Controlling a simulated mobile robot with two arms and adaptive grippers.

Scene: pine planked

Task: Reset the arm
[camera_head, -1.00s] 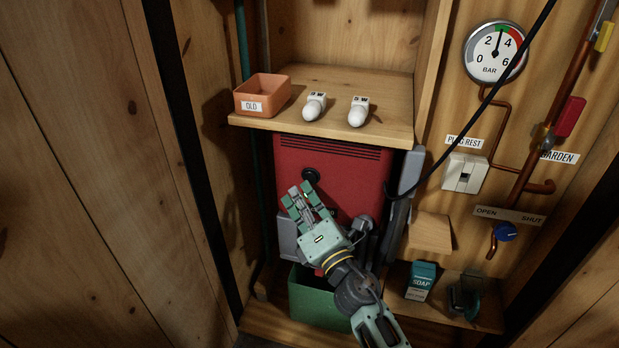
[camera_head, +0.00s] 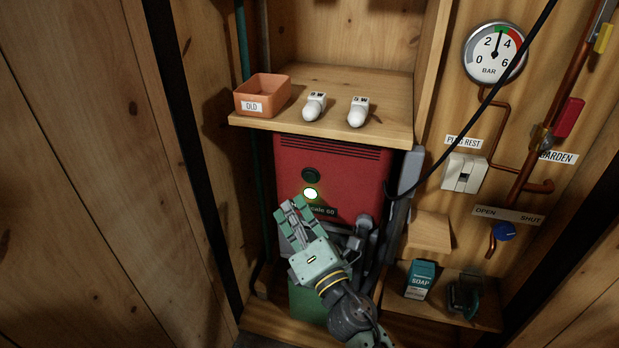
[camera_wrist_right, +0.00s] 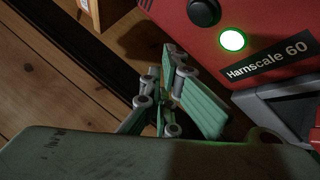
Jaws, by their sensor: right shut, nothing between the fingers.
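My right gripper (camera_head: 291,211) is in front of the lower part of the red machine (camera_head: 330,165), just below its lit round button. It is shut and holds nothing. In the right wrist view, its green fingers (camera_wrist_right: 176,98) show to the left of the machine's front. The glowing green-ringed button (camera_head: 310,193) sits under a black knob (camera_head: 311,174). The button also shows in the right wrist view (camera_wrist_right: 232,40), beside the label "Harnscale 60" (camera_wrist_right: 267,62). My left gripper is not in view.
An orange "OLD" tray (camera_head: 262,107) and two white bulb-shaped pieces (camera_head: 314,106) sit on the wooden shelf (camera_head: 390,128) above. A green bin (camera_head: 306,303) stands below my gripper. A soap box (camera_head: 420,280) is on the low shelf at right. A black cable (camera_head: 470,118) hangs across the right side.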

